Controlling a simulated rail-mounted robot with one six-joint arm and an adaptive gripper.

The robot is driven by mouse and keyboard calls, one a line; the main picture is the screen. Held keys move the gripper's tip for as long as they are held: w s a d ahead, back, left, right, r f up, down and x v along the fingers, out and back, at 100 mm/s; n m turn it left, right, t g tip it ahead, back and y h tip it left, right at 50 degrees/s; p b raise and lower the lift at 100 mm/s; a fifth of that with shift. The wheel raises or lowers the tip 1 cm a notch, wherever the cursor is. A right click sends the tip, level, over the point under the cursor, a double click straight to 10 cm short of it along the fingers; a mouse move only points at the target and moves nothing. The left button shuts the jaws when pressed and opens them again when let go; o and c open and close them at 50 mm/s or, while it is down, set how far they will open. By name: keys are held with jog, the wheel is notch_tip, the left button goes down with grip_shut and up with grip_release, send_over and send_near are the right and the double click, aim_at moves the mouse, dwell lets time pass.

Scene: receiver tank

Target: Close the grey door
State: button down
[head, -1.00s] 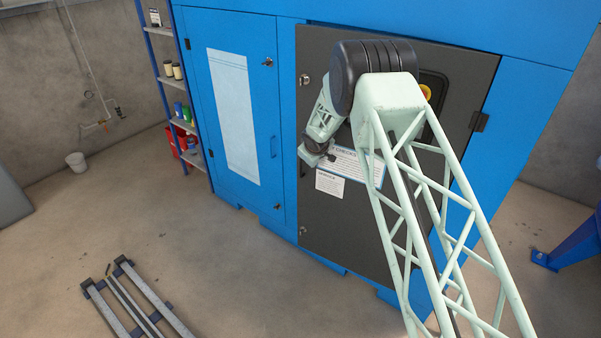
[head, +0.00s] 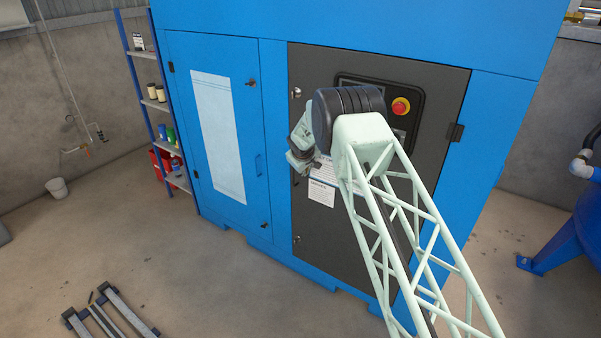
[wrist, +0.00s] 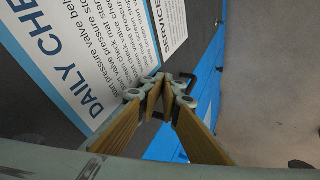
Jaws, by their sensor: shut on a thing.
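The grey door (head: 420,135) is on the right of the blue cabinet's front, with its hinges on the right. In the head view it looks flush or almost flush with the frame; a small gap cannot be ruled out. My gripper (head: 300,167) is at the door's left edge, partly hidden by my arm. In the wrist view the fingers of my gripper (wrist: 163,84) are closed together at the black door handle (wrist: 186,80), beside the white check sheet (wrist: 110,50). The grip itself is partly hidden by the fingers.
The blue cabinet's left door (head: 220,130) is shut. A shelf rack (head: 150,90) stands at its left. Rails (head: 110,310) lie on the floor at the front left. A blue tank (head: 570,235) stands at the right.

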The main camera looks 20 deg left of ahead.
jog(key=shift+w+d+r, duration=0.15)
jog(key=shift+w+r, duration=0.25)
jog(key=shift+w, duration=0.2)
jog(key=shift+s+f+b, duration=0.15)
jog(key=shift+s+b, duration=0.1)
jog(key=shift+b, duration=0.45)
jog(key=s+d+r+b, duration=0.1)
jog(key=s+r+b, duration=0.3)
jog(key=s+r, duration=0.3)
jog(key=shift+s+d+r, duration=0.2)
jog(key=shift+s+r, duration=0.05)
jog(key=shift+s, duration=1.2)
